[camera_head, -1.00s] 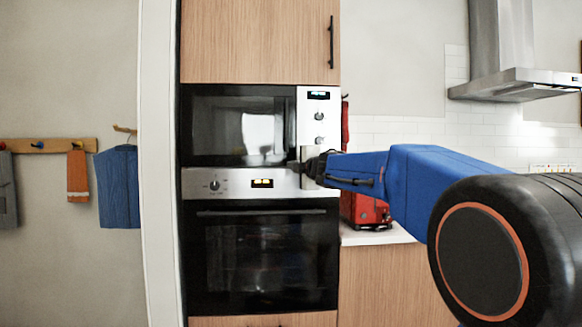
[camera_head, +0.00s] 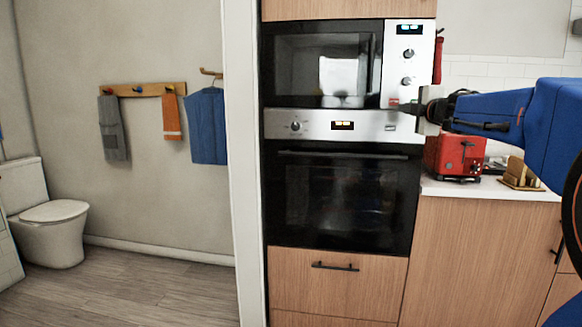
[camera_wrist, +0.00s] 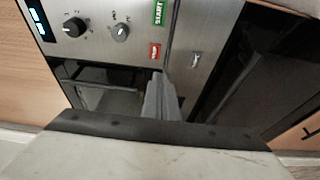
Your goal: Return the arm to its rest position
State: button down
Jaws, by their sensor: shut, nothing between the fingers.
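My gripper (camera_head: 402,106) reaches in from the right on my blue arm and points at the lower right of the microwave (camera_head: 318,66). In the wrist view its grey fingers (camera_wrist: 157,86) are shut together with nothing between them. They point at the steel control panel, just below a red button (camera_wrist: 154,51) and a green START button (camera_wrist: 159,13). I cannot tell whether the fingertips touch the panel. My arm is stretched out in front of the appliances.
The oven (camera_head: 345,200) is below the microwave. A red toaster (camera_head: 455,155) and a wooden rack (camera_head: 521,174) stand on the white counter (camera_head: 470,189) to the right. A toilet (camera_head: 52,230) and open floor (camera_head: 150,290) are at the left.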

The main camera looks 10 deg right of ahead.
jog(key=s+a+f+m+g, duration=0.4)
jog(key=s+a+f, duration=0.3)
jog(key=s+f, duration=0.7)
jog(key=s+a+f+m+g, duration=0.4)
jog(key=s+a+f+m, duration=0.3)
jog(key=s+f, duration=0.7)
jog(key=s+a+f+m+g+y, duration=0.1)
jog(key=s+a+f+m+g, duration=0.4)
jog(key=s+f, duration=1)
jog(key=shift+a+f+m, duration=0.25)
jog(key=shift+a+m, duration=0.45)
jog(key=shift+a, duration=0.35)
jog(key=shift+w, duration=0.1)
